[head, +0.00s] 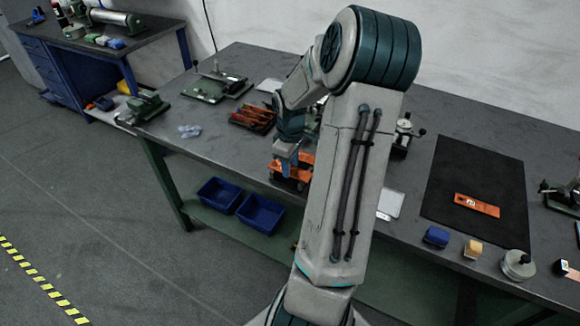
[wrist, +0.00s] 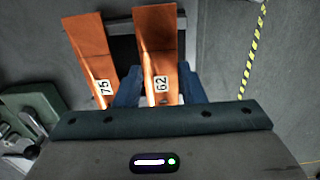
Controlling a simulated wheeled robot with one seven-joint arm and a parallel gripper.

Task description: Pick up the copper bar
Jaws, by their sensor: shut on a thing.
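In the wrist view, a copper bar labelled 62 (wrist: 158,50) lies between the two blue fingers of my gripper (wrist: 160,88), which is shut on it. A second copper bar labelled 75 (wrist: 88,45) is just left of it, outside the fingers. In the head view, my gripper (head: 287,151) points down at orange copper pieces (head: 291,171) near the table's front edge. My arm hides part of that area. Another copper bar (head: 477,205) lies flat on a black mat (head: 470,170) at the right.
A dark tray of copper pieces (head: 252,119) sits on the grey table (head: 215,140), left of my gripper. Blue bins (head: 220,196) stand on the lower shelf. A blue block (head: 437,236) and a yellow block (head: 473,248) are near the front edge at right.

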